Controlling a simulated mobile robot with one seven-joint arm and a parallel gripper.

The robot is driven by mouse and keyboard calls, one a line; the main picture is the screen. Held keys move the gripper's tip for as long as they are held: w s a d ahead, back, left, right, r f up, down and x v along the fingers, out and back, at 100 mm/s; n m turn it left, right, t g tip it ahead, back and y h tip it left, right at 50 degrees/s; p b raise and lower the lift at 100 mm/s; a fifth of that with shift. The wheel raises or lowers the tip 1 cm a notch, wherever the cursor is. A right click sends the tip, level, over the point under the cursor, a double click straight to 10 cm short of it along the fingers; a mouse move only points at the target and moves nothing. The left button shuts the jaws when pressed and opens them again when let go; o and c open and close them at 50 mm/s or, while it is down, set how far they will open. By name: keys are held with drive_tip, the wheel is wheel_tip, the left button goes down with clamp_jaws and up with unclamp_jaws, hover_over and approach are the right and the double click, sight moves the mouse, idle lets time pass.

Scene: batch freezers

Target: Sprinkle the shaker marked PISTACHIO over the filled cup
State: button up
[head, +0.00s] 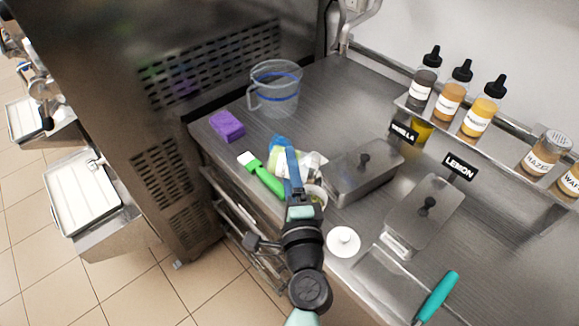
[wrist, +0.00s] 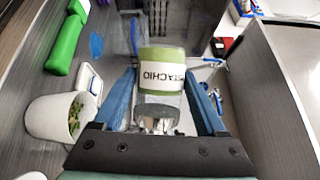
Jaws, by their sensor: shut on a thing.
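My gripper (wrist: 160,98) is shut on a shaker (wrist: 162,54) with green contents and a white label; the letters "TACHIO" show in the wrist view. In the head view the gripper (head: 291,160) is over the counter's front part, and the shaker is partly hidden by the fingers. The shaker looks tilted; its exact angle is hard to tell. A white cup (wrist: 48,120) stands beside the gripper at left in the wrist view, with green bits on its contents. In the head view the cup (head: 319,193) is mostly hidden behind my gripper.
Lidded steel pans (head: 362,172) labelled VANILLA and LEMON stand right. A white round lid (head: 343,242) is near the front edge. Bottles (head: 448,100) and shakers (head: 545,152) fill the shelf.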

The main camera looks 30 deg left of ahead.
drive_tip(key=shift+r+n+g+h+p, duration=0.35)
drive_tip(key=shift+r+n+p, duration=0.95)
drive_tip(key=shift+p, duration=0.95)
drive_tip(key=shift+f+n, duration=0.3)
drive_tip(key=shift+n, duration=0.1)
drive_tip(key=shift+r+n+g+h+p, duration=0.3)
drive_tip(key=shift+r+p, duration=0.2)
drive_tip(key=shift+p, duration=0.55)
drive_tip(key=shift+r+p, duration=0.15)
drive_tip(key=shift+p, duration=0.25)
drive_tip(key=shift+r+n+g+h+p, duration=0.25)
drive_tip(key=shift+r+n+h+p, duration=0.6)
drive_tip(key=shift+p, duration=1.45)
drive_tip(key=shift+n, duration=0.65)
drive_tip(key=shift+r+p, duration=0.1)
drive_tip(key=shift+p, duration=0.25)
